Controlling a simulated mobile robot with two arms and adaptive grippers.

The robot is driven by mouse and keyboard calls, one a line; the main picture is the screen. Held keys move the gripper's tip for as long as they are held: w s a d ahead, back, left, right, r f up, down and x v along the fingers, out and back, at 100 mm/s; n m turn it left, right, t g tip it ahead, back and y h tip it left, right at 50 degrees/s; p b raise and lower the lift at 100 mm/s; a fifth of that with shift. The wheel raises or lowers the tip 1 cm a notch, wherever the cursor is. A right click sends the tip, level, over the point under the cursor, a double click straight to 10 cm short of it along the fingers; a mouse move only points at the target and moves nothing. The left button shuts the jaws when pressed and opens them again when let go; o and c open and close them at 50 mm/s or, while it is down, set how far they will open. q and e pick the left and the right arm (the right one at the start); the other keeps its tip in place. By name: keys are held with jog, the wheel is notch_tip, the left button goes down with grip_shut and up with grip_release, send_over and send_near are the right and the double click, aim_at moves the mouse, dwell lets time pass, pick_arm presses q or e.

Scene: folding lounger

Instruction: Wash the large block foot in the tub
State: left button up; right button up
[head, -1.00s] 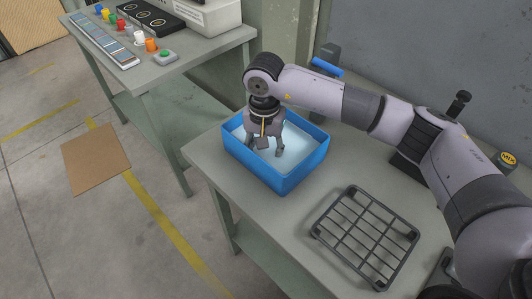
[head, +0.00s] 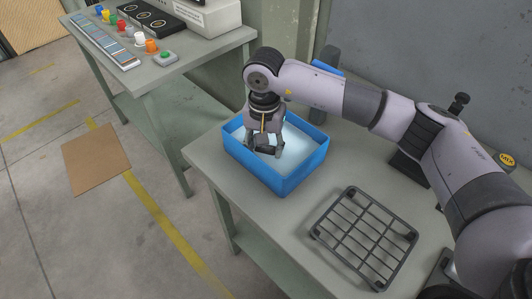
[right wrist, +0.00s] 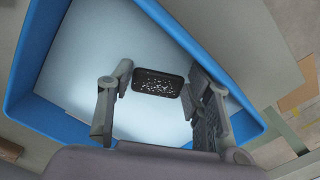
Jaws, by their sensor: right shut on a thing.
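The blue tub (head: 300,183) stands on the workbench with pale, whitish liquid inside. My right gripper (head: 265,146) points down into the tub, shut on the dark large block foot (head: 266,150). In the right wrist view the block foot (right wrist: 158,83) is a dark rounded rectangle with white specks on its face, between the two fingers of the gripper (right wrist: 160,90). The tub's blue wall (right wrist: 180,30) surrounds it in that view. I cannot tell how deep the block foot sits in the liquid. My left gripper is not in view.
A dark wire rack (head: 365,238) lies on the bench (head: 215,160) to the right of the tub. A second table (head: 165,75) at the upper left holds several coloured knobs and a box. A brown mat (head: 96,160) lies on the floor.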

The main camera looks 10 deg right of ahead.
jog(key=shift+r+p, duration=1.45)
jog(key=shift+r, duration=2.75)
notch_tip(320, 180, up, 5)
jog(key=p, duration=0.2)
send_over(265, 151)
jog(key=shift+s, duration=0.1)
